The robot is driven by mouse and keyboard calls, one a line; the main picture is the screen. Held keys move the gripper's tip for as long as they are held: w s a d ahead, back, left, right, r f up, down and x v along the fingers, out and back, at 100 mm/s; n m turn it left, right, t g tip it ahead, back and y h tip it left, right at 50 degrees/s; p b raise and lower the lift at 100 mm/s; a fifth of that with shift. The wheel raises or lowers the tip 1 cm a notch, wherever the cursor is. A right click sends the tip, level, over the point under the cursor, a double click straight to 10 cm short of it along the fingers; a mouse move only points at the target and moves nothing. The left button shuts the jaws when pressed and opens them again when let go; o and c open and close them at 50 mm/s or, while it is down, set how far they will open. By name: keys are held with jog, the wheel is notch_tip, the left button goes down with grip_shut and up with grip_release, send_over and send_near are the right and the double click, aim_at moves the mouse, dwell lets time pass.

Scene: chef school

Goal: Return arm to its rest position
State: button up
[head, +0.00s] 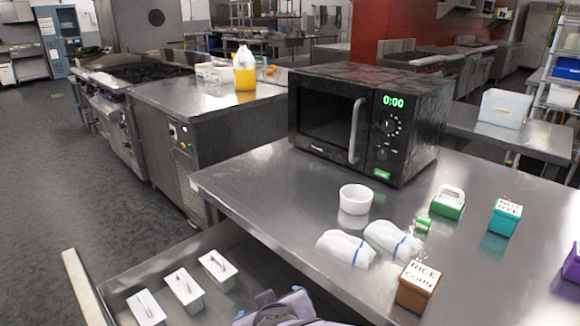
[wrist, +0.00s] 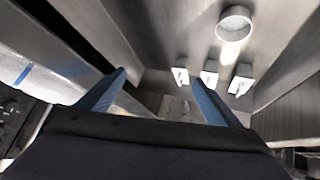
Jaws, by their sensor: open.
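My gripper shows in the wrist view (wrist: 158,82) with its two blue fingers spread apart and nothing between them. In the head view, part of my arm (head: 277,309) shows at the bottom middle, in front of the steel table (head: 245,185). I cannot make out the fingertips there.
An open drawer (head: 112,285) at lower left holds white handled containers (head: 183,287). On the table are a black microwave (head: 330,118), a white bowl (head: 356,199), rolled cloths (head: 345,248), a brown box (head: 417,291), a green-and-white box (head: 449,203) and a teal box (head: 504,217).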

jog(key=w+d+r+p, duration=0.1)
jog(key=d+r+p, duration=0.3)
jog(key=r+p, duration=0.4)
jog(key=s+d+r+m+g+h+p, duration=0.2)
jog(key=s+d+r+g+h+p, duration=0.15)
jog(key=d+r+p, duration=0.55)
jog(key=s+d+r+m+g+y+p, duration=0.1)
jog(key=s+d+r+g+p, duration=0.1)
jog(key=p, duration=0.7)
jog(key=s+d+r+m+g+y+p, duration=0.1)
jog(key=s+d+r+m+g+p, duration=0.1)
jog(key=s+r+p, duration=0.5)
jog(key=s+d+g+p, duration=0.1)
jog(key=s+p, duration=0.1)
jog(key=p, duration=0.1)
jog(key=shift+d+r+g, duration=0.25)
jog(key=shift+d+g, duration=0.1)
jog(key=shift+d, duration=0.05)
